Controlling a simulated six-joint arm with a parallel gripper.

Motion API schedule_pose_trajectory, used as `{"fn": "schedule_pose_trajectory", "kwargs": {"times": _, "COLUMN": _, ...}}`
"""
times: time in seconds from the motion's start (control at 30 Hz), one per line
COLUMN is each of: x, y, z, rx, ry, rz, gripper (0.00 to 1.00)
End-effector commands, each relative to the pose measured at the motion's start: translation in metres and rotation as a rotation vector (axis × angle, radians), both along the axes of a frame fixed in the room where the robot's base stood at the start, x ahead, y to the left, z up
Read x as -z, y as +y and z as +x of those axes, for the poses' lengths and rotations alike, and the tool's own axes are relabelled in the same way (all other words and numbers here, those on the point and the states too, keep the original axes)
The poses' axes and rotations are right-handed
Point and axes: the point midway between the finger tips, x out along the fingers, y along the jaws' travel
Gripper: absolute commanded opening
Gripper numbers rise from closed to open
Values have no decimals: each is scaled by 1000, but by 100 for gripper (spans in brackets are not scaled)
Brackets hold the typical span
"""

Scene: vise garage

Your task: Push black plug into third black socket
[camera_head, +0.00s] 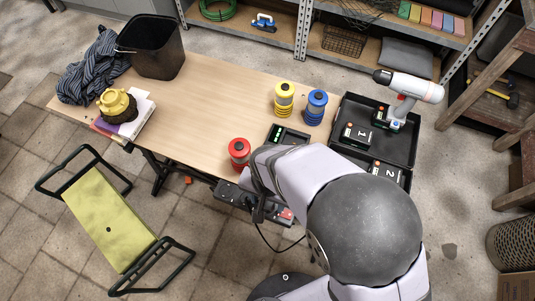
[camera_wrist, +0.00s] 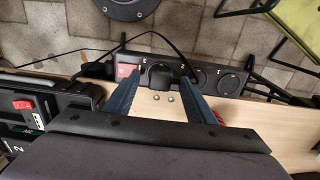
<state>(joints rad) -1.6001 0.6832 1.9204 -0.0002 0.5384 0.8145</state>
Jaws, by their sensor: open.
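The black power strip (camera_head: 226,190) runs along the table's front edge. In the wrist view (camera_wrist: 213,78) it has a red switch at its left and a row of round black sockets to the right. The socket (camera_wrist: 229,84) at the right looks empty. The black plug (camera_wrist: 160,77) is between my fingers, over the socket nearest the switch; whether it is seated there I cannot tell. A black cord (camera_wrist: 178,43) arcs above the strip. My gripper (camera_wrist: 159,86) is open, with one blue finger on each side of the plug. In the head view my arm mostly hides it.
A red spool (camera_head: 239,154) stands near the strip. Yellow (camera_head: 284,100) and blue (camera_head: 316,107) spools stand behind a dark charger (camera_head: 288,137). An open black case (camera_head: 345,108) with numbered batteries and a drill (camera_head: 405,87) lies at right. The table's (camera_head: 205,110) middle is clear.

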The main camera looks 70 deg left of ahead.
Motion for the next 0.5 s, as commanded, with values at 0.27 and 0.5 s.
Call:
{"fn": "schedule_pose_trajectory", "kwargs": {"times": 0.27, "x": -23, "y": 1, "z": 0, "rx": 0, "ry": 0, "rz": 4, "gripper": 50}}
{"fn": "schedule_pose_trajectory", "kwargs": {"times": 0.5, "x": -55, "y": 1, "z": 0, "rx": 0, "ry": 0, "rz": 4, "gripper": 50}}
